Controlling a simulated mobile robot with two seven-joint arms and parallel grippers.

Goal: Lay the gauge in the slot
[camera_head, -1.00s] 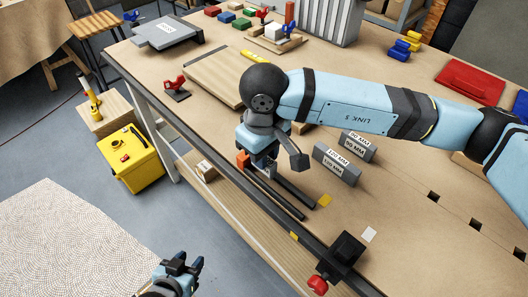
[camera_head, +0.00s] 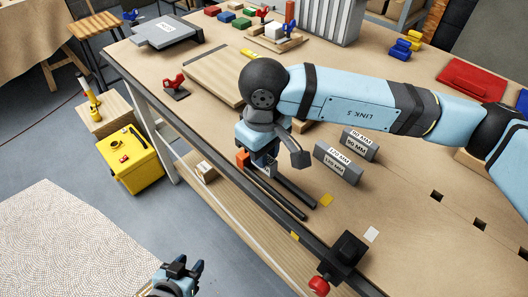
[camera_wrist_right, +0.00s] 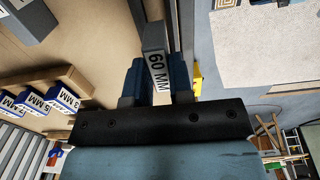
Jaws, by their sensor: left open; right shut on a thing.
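The gauge (camera_wrist_right: 154,38) is a grey block marked 60 MM in the right wrist view. My right gripper (camera_head: 264,168) is shut on it, with a blue finger on each side. In the head view the gripper is low at the bench's front edge, by the left end of two dark parallel bars (camera_head: 292,197) with a narrow gap between them. The gripper and wrist mostly hide the gauge there, and I cannot tell whether it touches the bars. My left gripper (camera_head: 184,268) is open and empty, away from the bench at bottom left.
Two grey labelled blocks (camera_head: 337,163) stand just right of the bars. A black clamp (camera_head: 347,250) with a red knob (camera_head: 319,286) is at the front edge. A wooden board (camera_head: 215,78) lies behind. Bare bench top lies to the right.

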